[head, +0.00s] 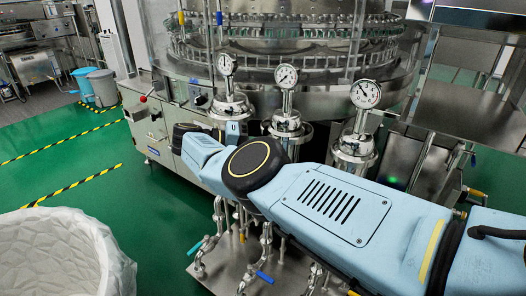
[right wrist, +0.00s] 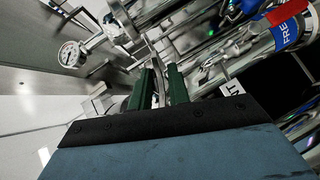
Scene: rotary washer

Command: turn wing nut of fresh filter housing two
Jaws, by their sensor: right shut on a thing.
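Three steel filter housings with pressure gauges stand before the machine in the head view: left (head: 232,106), middle (head: 287,124) and right (head: 355,150). A steel housing with a blue band (right wrist: 290,35) and partial lettering "FRE" lies at upper right. My left gripper is not in view.
A pressure gauge (right wrist: 72,54) sits at upper left in the right wrist view. Pipes with blue-handled valves (head: 264,277) stand below my arm. A white-lined bin (head: 60,255) is at front left. The green floor (head: 150,215) between is clear.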

